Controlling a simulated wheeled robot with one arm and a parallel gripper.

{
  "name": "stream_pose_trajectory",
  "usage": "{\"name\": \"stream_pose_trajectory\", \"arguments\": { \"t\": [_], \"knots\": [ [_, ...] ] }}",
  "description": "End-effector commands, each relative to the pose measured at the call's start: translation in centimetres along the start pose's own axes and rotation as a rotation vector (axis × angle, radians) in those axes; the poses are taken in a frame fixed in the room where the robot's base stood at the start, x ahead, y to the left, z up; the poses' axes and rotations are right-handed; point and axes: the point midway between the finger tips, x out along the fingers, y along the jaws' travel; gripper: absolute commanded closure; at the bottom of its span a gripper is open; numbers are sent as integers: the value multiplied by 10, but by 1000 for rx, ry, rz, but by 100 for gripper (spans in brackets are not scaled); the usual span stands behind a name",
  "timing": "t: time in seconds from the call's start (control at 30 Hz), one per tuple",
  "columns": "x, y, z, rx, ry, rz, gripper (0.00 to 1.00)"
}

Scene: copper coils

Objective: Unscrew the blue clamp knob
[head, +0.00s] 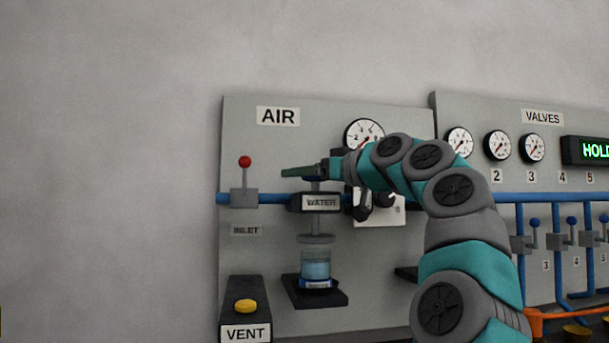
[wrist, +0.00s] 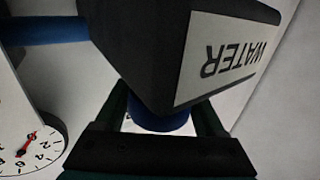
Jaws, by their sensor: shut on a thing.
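The blue clamp knob (wrist: 160,123) shows in the wrist view against the dark WATER block (wrist: 150,60), which appears upside down there. My gripper (wrist: 162,117) has a dark green finger on each side of the knob and is shut on it. In the head view my gripper (head: 300,172) reaches in from the right, just above the WATER block (head: 318,202) on the AIR panel. The knob is mostly hidden behind the fingers in the head view. The block hides the fingertips in the wrist view.
A blue pipe (head: 270,199) runs to the block from a red-topped inlet lever (head: 244,175). A jar (head: 316,267) stands on a shelf below. A gauge (head: 363,134) sits behind my wrist. The VENT box (head: 246,308) is lower left. Bare wall lies left.

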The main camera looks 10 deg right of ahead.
Motion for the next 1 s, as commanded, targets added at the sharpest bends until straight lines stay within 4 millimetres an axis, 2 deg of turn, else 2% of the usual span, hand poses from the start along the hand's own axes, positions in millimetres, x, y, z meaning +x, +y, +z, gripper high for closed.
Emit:
{"name": "stream_pose_trajectory", "arguments": {
  "t": [0.1,0.13,0.37,0.77,1.0],
  "knots": [
    [0,0,1,0,-3,-1,84],
    [1,0,2,0,-3,-1,26],
    [0,0,1,0,-2,0,0],
    [-6,0,1,0,-1,1,0],
    [-34,0,2,0,2,2,0]
  ]
}}
